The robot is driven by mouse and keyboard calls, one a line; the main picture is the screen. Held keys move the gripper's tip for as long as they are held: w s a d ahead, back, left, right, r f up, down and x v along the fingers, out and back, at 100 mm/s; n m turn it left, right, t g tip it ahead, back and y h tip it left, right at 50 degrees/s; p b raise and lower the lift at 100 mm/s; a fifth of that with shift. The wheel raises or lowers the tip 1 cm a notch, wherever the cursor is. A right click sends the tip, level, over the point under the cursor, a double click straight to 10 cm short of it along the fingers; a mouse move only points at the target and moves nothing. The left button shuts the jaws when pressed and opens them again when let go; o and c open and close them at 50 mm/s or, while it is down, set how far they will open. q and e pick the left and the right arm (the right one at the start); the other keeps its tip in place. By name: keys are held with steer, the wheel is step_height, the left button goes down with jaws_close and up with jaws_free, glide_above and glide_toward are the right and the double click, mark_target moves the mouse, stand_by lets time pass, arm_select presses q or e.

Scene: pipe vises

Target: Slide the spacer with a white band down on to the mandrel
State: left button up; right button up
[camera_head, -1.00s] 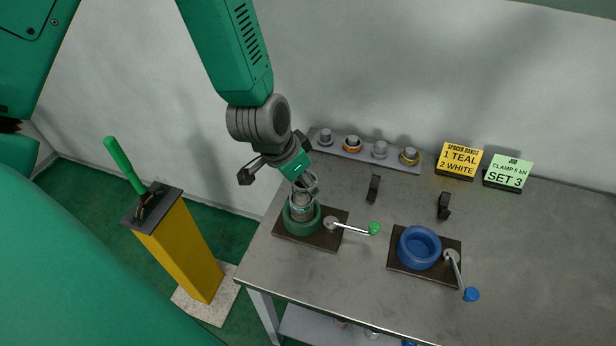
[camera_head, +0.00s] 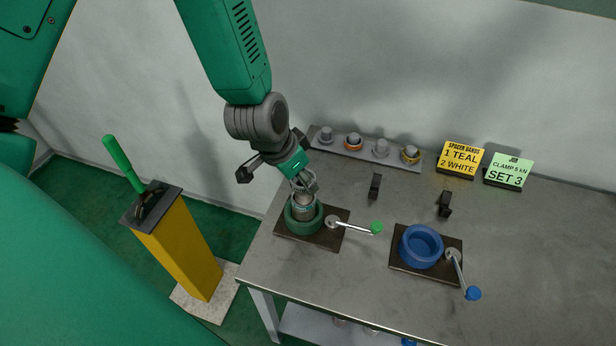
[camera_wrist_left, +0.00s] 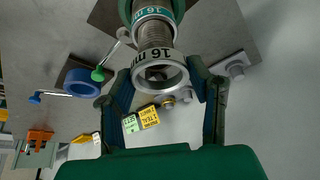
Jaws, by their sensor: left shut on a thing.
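My left gripper (camera_head: 306,181) is above the green vise (camera_head: 304,221) at the bench's left end. In the left wrist view its two fingers (camera_wrist_left: 160,84) are shut on a ring-shaped spacer (camera_wrist_left: 160,56) with a pale band marked "16 m…". A threaded mandrel (camera_wrist_left: 155,37) stands in line behind this spacer. I cannot tell how far the mandrel's end reaches into the held spacer. In the head view the fingers partly hide the spacer. My right gripper is not in view.
The green-knobbed handle (camera_head: 354,228) sticks out right of the vise. A blue vise (camera_head: 421,246) stands further right. Behind are a grey rack (camera_head: 365,155) with several pegs, two dark upright pieces, a yellow sign (camera_head: 460,158) and a green sign (camera_head: 508,171).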

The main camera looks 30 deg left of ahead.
arm_select(q)
steer(key=shift+a, duration=0.15)
steer(key=shift+d+r, duration=0.2)
steer(key=shift+d, duration=0.4)
steer(key=shift+d+r, duration=0.1)
steer(key=shift+d, duration=0.05)
steer(key=shift+a, duration=1.1)
steer(key=shift+d, duration=0.3)
steer(key=shift+a, duration=0.15)
steer(key=shift+a+f, duration=0.7)
steer(key=shift+a, duration=0.2)
steer(key=shift+d+r+p, duration=0.3)
steer(key=shift+d+r, duration=0.05)
steer(key=shift+d, duration=0.15)
steer(key=shift+d+r, duration=0.15)
steer(key=shift+d, duration=0.25)
steer(key=shift+a, duration=0.75)
steer(key=shift+d, duration=1.4)
steer(key=shift+a, duration=0.3)
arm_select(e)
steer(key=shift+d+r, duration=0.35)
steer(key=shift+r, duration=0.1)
